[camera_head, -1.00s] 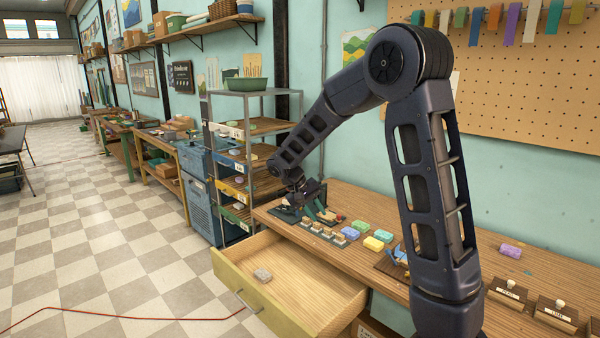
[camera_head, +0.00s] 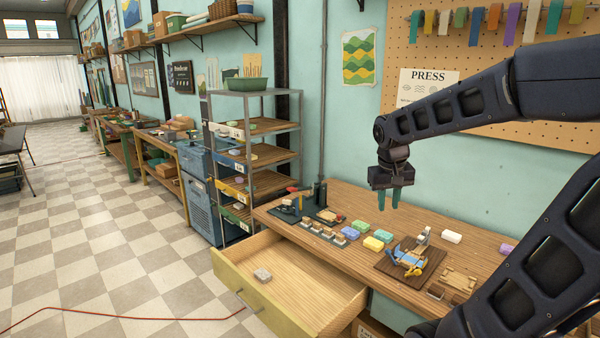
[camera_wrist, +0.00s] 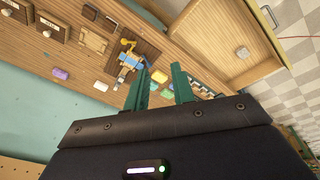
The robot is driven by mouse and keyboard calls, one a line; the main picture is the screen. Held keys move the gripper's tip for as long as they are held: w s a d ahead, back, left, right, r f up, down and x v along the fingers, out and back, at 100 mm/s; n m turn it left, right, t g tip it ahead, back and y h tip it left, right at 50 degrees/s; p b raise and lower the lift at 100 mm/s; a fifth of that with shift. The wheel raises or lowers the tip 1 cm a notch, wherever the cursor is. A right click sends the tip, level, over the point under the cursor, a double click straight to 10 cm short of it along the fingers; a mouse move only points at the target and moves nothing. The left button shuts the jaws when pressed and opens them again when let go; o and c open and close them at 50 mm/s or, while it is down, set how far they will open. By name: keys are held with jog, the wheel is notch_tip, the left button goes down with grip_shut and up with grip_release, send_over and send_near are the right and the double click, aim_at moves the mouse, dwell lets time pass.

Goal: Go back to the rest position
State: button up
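My gripper (camera_head: 390,197) hangs above the workbench (camera_head: 345,193) with its green fingers pointing down. In the wrist view my gripper (camera_wrist: 160,90) has its two green fingers apart, with nothing between them. Below lies a wooden board with a blue and yellow clamp-like device (camera_head: 408,258), which also shows in the wrist view (camera_wrist: 130,62).
An open drawer (camera_head: 318,298) juts out from the bench front with a grey-beige bar (camera_head: 262,274) inside. A metal shelf rack (camera_head: 271,150) stands at the bench's left end. A pegboard (camera_head: 480,75) hangs behind. Air around my gripper is clear.

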jog(key=s+d+m+t+y, duration=0.1)
jog(key=s+d, duration=0.3)
jog(key=s, duration=0.5)
jog(key=shift+s+r+t, duration=0.25)
jog(key=shift+t, duration=0.55)
